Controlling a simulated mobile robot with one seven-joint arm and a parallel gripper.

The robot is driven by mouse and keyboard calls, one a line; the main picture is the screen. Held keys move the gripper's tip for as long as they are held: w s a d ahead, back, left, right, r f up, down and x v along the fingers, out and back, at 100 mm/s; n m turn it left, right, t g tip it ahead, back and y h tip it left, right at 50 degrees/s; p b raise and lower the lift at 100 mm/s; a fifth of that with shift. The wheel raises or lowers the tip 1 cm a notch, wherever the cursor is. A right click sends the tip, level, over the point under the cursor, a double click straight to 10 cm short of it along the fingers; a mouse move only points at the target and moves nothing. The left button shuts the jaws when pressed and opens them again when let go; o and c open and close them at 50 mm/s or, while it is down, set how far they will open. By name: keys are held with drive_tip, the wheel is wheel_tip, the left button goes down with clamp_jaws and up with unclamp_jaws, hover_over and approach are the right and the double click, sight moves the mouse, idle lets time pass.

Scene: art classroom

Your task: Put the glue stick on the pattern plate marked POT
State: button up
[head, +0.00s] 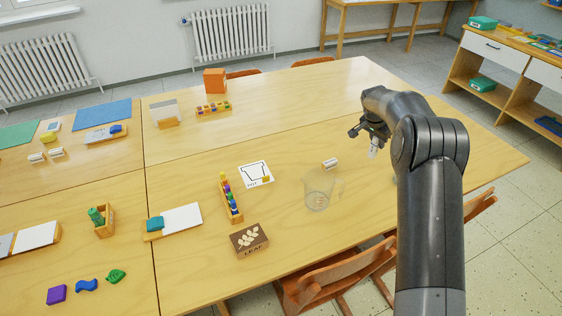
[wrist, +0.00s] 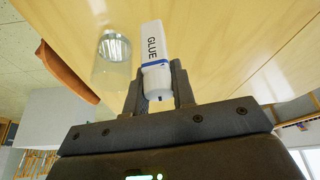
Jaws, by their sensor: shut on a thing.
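The glue stick (wrist: 153,45) is white with a blue band and the word GLUE, and it sits between my gripper's fingers in the wrist view. My gripper (wrist: 157,92) is shut on it. In the head view the glue stick (head: 373,153) hangs from my gripper (head: 370,138), above the right part of the table. The pattern plate marked POT (head: 252,173) is a white card with a black pot outline, flat on the table to the left of my gripper. A small yellowish piece (head: 266,179) is at its lower right corner.
A clear measuring jug (head: 318,192) and a small white item (head: 330,163) stand between the plate and my gripper. A rack of coloured pegs (head: 230,200) is left of the plate; a brown LEAF block (head: 248,240) is nearer. The table (head: 300,115) is clear behind the plate.

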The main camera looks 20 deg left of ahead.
drive_tip(key=s+a+n+y, duration=0.1)
drive_tip(key=s+a+n, duration=0.25)
drive_tip(key=a, duration=0.35)
drive_tip(key=s+a+n+y, duration=0.2)
drive_tip(key=a+n, duration=0.2)
drive_tip(key=a, duration=0.2)
drive_tip(key=n+y, duration=0.2)
drive_tip(key=n, duration=0.6)
hover_over(258, 177)
wheel_tip(258, 177, down, 6)
drive_tip(key=shift+f+g, duration=0.3)
drive_tip(key=shift+f, duration=1.3)
drive_tip(key=shift+f, duration=0.1)
drive_tip(key=o, duration=1)
